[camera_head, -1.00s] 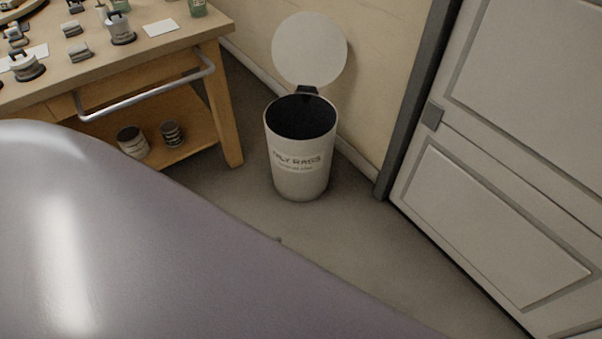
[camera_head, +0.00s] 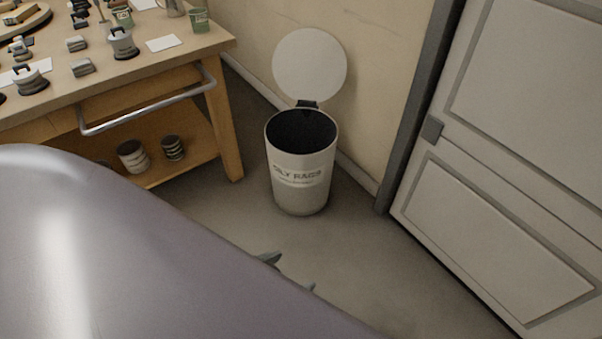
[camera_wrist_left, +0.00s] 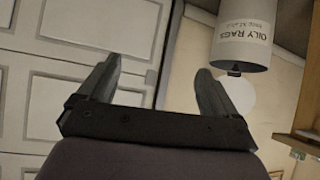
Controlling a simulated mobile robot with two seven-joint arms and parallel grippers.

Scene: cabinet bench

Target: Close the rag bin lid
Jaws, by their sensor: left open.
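The rag bin (camera_head: 300,185) is a pale round bin labelled "OILY RAGS". It stands on the floor between the workbench and the door. Its round lid (camera_head: 310,66) stands upright, hinged at the back near the wall, and the dark inside shows. In the left wrist view the bin (camera_wrist_left: 245,35) appears upside down at upper right, with the lid (camera_wrist_left: 238,95) partly showing. My left gripper (camera_head: 290,272) shows only its fingertips past my arm, in front of the bin and apart from it. In the wrist view the left gripper (camera_wrist_left: 157,85) is open and empty. My right gripper is not in view.
A wooden workbench (camera_head: 150,70) with a metal rail (camera_head: 150,105) stands left of the bin, with several small items on top and tins on its shelf. A grey panelled door (camera_head: 500,180) is at right. The floor (camera_head: 230,215) before the bin is clear.

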